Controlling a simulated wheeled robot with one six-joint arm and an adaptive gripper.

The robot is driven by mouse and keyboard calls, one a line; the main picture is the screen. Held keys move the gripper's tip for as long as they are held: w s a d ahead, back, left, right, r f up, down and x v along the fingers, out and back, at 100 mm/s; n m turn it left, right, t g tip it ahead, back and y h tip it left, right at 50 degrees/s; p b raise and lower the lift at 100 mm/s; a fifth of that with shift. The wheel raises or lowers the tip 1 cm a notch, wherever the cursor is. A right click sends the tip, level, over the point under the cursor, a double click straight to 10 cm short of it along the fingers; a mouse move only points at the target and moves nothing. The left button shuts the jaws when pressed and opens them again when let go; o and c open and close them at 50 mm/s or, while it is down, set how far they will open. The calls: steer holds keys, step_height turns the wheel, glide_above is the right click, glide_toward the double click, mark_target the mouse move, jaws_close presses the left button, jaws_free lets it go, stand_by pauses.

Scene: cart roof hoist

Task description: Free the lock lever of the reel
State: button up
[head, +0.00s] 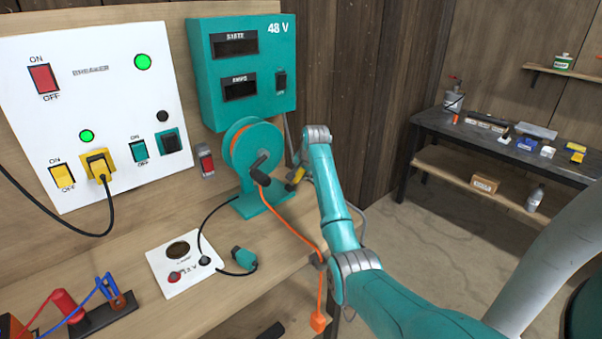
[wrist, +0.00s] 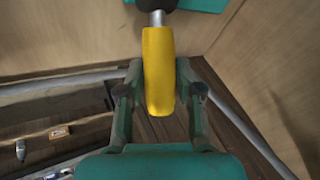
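The lock lever is a yellow grip (head: 297,176) behind the reel's right side, partly hidden by my arm in the head view. In the wrist view the yellow lever (wrist: 159,70) points toward the camera from a metal rod with a dark hub. My gripper (wrist: 159,75) has one finger on each side of it, with the fingertips against its sides. My gripper is mostly hidden in the head view.
A teal 48 V box (head: 242,70) hangs above the reel, and a white breaker panel (head: 100,110) is at left. An orange cable (head: 292,228) runs off the bench's front edge. A white socket plate (head: 182,266) and teal plug (head: 243,259) lie in front.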

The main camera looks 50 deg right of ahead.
jaws_close()
steer(key=shift+w+a+r+n+h, duration=0.15)
steer(key=shift+a+r+n+h, duration=0.3)
steer(key=shift+h, duration=0.65)
steer(key=shift+a+r+h, duration=0.45)
steer(key=shift+a+h, duration=0.1)
steer(key=shift+h, duration=0.35)
steer(key=o, duration=0.7)
jaws_free()
steer(key=shift+w, duration=0.1)
steer(key=shift+a+r, duration=0.1)
